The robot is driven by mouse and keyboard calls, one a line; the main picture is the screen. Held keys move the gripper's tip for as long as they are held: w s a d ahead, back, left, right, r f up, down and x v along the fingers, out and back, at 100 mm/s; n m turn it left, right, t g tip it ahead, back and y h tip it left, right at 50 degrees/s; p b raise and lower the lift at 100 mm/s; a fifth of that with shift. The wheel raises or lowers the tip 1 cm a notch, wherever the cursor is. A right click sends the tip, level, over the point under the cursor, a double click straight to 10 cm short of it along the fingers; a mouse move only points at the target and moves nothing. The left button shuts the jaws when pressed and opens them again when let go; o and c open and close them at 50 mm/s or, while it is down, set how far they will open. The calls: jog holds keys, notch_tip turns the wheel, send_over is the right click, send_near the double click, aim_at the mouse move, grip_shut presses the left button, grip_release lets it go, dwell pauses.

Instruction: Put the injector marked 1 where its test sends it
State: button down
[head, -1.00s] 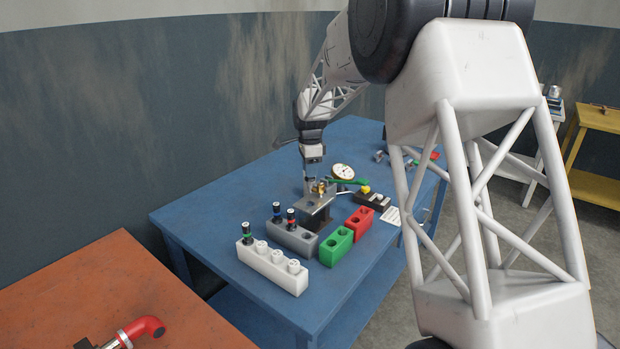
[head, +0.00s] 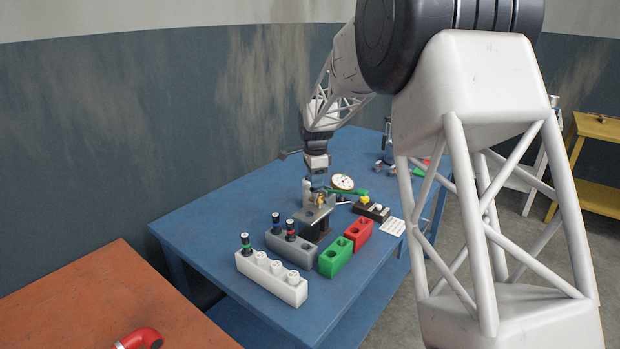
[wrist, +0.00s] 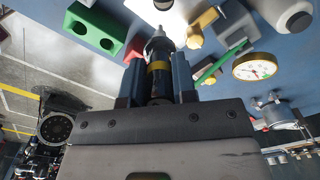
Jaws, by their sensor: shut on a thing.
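My gripper (wrist: 157,85) is shut on a dark injector with a yellow band (wrist: 158,66), its metal nozzle pointing away from the gripper. In the head view my gripper (head: 311,186) is above or beside the metal test stand (head: 318,222); the held injector is not clear there, and I cannot read a number on it. A white rack (head: 290,290) holds a green-banded injector (head: 245,240) at its left end. A grey block (head: 305,250) holds a blue-banded (head: 276,221) and a red-banded injector (head: 290,228). The green block (head: 330,266) and red block (head: 357,240) show open holes.
A round dial gauge (head: 342,182) and a green-handled item (head: 352,191) are behind the stand. A black tray with a yellow piece (head: 365,200) and a white card (head: 393,227) lie to the right. The blue table (head: 210,215) is clear at left.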

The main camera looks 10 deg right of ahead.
jog(key=s+d+f, duration=0.3)
jog(key=s+d, duration=0.3)
jog(key=d, duration=0.6)
jog(key=shift+s+d, duration=0.2)
jog(key=shift+f, duration=0.2)
notch_tip(320, 180, down, 9)
jog(key=shift+r, duration=0.2)
dwell(1.2)
jog(key=shift+f, duration=0.15)
dwell(0.6)
jog(key=c, duration=0.5)
grip_release()
